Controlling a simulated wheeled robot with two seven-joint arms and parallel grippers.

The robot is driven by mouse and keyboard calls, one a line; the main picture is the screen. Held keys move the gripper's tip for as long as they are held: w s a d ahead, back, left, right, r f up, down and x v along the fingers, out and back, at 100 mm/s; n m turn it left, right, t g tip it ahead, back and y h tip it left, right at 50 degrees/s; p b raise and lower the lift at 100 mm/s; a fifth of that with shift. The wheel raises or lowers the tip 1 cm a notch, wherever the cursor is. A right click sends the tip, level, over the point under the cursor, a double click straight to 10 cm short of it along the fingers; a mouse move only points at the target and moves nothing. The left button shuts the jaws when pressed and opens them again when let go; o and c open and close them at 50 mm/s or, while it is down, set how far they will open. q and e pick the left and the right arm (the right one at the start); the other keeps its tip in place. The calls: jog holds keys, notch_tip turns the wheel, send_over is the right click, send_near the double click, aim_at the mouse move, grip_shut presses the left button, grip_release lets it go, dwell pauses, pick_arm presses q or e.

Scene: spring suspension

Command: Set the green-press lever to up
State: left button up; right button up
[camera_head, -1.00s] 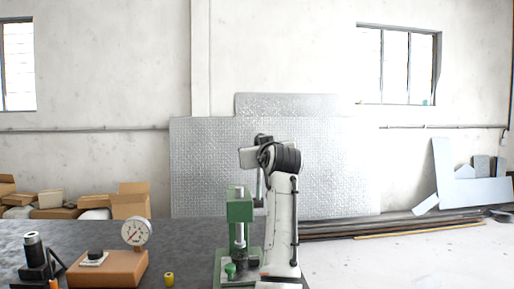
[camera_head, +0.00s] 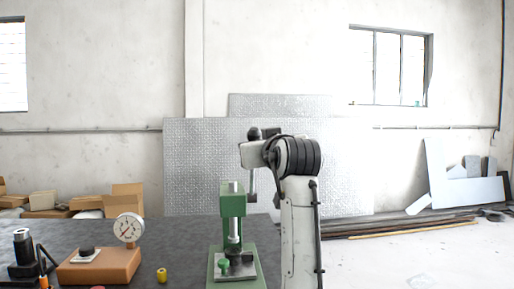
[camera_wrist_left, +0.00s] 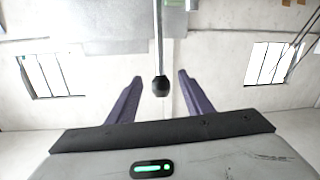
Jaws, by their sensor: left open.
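The green press (camera_head: 233,203) stands on the dark table, a little left of centre in the head view. Its lever (camera_head: 252,186) shows as a grey rod rising beside the press head; its upper part is hidden by my gripper and wrist. In the left wrist view the lever's rod (camera_wrist_left: 159,40) ends in a black knob (camera_wrist_left: 160,86), which lies between my two purple fingers with space on both sides. My left gripper (camera_wrist_left: 160,76) is open; its fingers are not clear in the head view. The lever looks near upright. My right gripper is out of view.
A dial gauge on an orange-brown block (camera_head: 100,267) and a small yellow cylinder (camera_head: 161,275) stand left of the press. A dark fixture (camera_head: 24,256) is at the far left. Cardboard boxes (camera_head: 126,198) lie behind. The tabletop between gauge and press is mostly clear.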

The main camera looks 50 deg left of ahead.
pick_arm(q)
jog(key=shift+c, duration=0.3)
